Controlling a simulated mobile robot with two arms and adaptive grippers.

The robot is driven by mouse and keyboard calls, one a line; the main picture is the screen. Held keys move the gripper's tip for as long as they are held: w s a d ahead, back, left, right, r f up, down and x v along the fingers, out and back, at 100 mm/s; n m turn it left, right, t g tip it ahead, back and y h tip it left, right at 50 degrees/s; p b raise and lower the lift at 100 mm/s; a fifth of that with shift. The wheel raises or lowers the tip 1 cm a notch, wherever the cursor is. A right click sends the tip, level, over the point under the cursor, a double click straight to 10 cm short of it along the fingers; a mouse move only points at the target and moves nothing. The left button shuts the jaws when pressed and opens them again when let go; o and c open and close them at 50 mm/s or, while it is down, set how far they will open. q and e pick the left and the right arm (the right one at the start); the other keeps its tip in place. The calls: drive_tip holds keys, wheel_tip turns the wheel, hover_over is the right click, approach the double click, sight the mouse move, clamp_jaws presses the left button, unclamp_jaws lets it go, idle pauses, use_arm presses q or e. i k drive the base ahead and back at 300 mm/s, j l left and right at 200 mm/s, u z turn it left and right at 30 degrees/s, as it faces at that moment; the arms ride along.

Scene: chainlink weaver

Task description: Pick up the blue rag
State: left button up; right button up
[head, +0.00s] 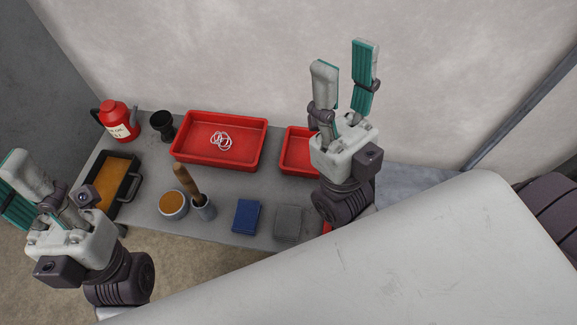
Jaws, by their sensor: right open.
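The blue rag (246,216) lies folded flat on the grey table near its front edge, left of a grey folded cloth. My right gripper (338,66) is open and empty, its two teal-padded fingers pointing up. It is raised above the right part of the table, up and to the right of the blue rag in the picture. My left gripper (14,184) is at the left edge of the picture, far from the rag. Its fingertips are partly cut off, so its opening is unclear.
The grey cloth (288,223) is beside the rag. A wooden-handled tool in a cup (204,211) and a tin of orange-brown stuff (173,204) stand left. Behind are a red tray (183,152) with white rings, another red tray (293,160), a red oil can (118,122) and a black pan (130,178).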

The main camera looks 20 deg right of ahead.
sight(245, 220)
drive_tip(key=u, duration=2.75)
drive_tip(key=z, duration=2.8)
drive_tip(key=k+j+u, duration=0.1)
drive_tip(key=k+j, duration=0.3)
drive_tip(key=j, duration=0.15)
